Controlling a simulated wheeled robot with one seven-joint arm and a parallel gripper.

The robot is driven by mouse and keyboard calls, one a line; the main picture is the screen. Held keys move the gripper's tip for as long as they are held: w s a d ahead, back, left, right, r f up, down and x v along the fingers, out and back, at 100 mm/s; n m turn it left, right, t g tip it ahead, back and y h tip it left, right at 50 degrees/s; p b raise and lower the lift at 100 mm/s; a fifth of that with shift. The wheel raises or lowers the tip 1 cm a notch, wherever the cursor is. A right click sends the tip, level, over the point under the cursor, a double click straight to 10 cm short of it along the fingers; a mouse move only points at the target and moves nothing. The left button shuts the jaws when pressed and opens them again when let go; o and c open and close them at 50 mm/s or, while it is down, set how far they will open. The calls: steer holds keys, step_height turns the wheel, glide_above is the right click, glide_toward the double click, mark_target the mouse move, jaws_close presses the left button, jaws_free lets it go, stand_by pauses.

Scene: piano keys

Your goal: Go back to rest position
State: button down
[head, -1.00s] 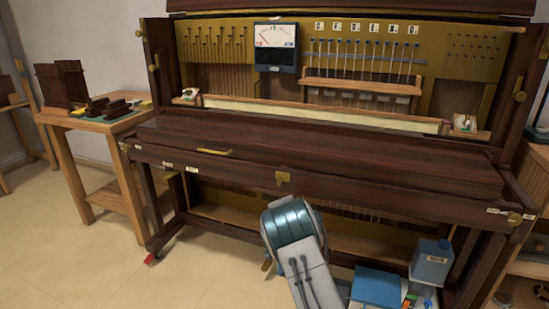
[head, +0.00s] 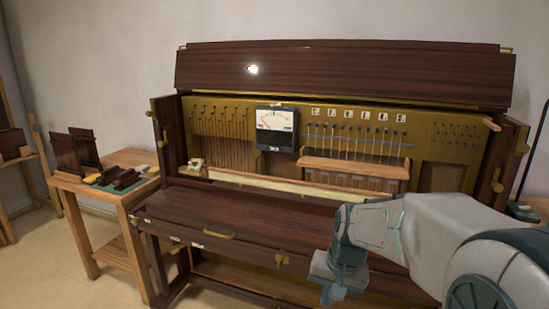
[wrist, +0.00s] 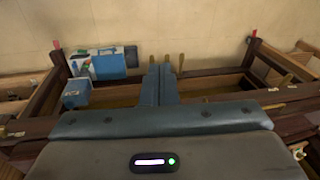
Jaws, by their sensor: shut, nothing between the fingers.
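My gripper (wrist: 160,72) shows in the wrist view with its two blue-grey fingers pressed together and nothing between them. It points down past the piano's front towards the floor. In the head view my arm reaches in from the right, and my gripper (head: 328,292) hangs low at its end, in front of the piano's closed lid (head: 260,215). Its fingertips are hard to make out there. The upright piano has its inside open above the lid, with a meter (head: 276,128) and a row of lettered tags.
A wooden side table (head: 70,188) with dark blocks stands left of the piano. In the wrist view, a blue box (wrist: 108,64) and a smaller blue container (wrist: 76,93) lie left of the fingers. Bare floor shows at the lower left of the head view.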

steer(key=s+d+r+n+t+h+p, duration=0.1)
steer(key=s+d+r+n+p, duration=0.1)
steer(key=s+r+p, duration=0.6)
steer(key=shift+s+d+r+n+h+p, duration=0.35)
steer(key=shift+s+d+r, duration=0.35)
steer(key=shift+s+r, duration=1.9)
